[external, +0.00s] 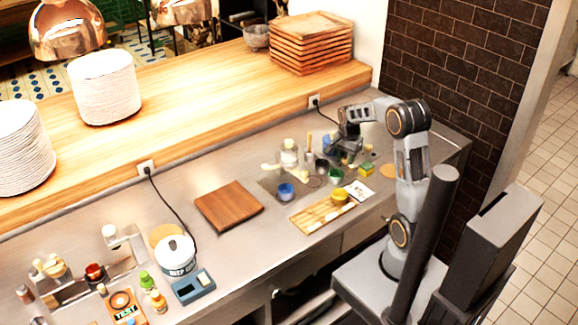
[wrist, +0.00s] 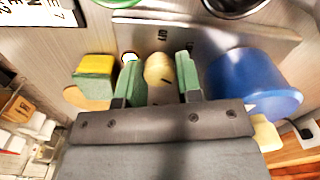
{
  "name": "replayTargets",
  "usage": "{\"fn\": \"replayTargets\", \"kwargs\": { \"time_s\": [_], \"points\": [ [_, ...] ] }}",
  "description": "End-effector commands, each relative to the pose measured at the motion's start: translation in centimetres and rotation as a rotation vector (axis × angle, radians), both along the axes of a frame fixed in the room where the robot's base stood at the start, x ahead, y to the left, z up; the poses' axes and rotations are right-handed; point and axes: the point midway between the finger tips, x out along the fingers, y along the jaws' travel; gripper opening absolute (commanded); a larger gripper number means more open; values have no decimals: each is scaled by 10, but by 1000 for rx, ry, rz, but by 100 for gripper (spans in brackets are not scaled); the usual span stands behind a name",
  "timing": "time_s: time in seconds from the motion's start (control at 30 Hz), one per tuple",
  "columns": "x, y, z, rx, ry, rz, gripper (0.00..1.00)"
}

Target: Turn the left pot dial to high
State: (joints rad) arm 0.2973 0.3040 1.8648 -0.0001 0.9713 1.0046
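A white pot (external: 176,256) with dark lettering stands at the lower left of the counter, with a cord to a wall outlet. My gripper (external: 345,146) is far to the right, at the counter's back right. In the wrist view my gripper (wrist: 155,78) is open, its green fingertips on either side of a rounded tan piece (wrist: 159,69) with a short dark mark. I cannot tell whether this piece is a dial, or whether the fingers touch it.
A blue round object (wrist: 255,82) is close right of the fingers, and a yellow-green sponge (wrist: 94,77) is close left. A wooden board (external: 229,206) and a bamboo tray (external: 310,216) lie between the white pot and my arm. Bottles (external: 153,294) stand left of the box.

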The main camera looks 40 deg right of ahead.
Motion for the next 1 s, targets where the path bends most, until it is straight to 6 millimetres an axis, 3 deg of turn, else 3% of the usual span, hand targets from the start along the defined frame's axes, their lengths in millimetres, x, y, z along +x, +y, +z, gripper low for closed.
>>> {"fn": "replayTargets", "kwargs": {
  "time_s": [0.23,0.57,0.67,1.0],
  "points": [
    [0,0,0,0,0,1,56],
    [0,0,6,0,0,1,56],
    [0,0,19,-1,-1,1,56],
    [0,0,89,-1,-3,1,56]
  ]
}}
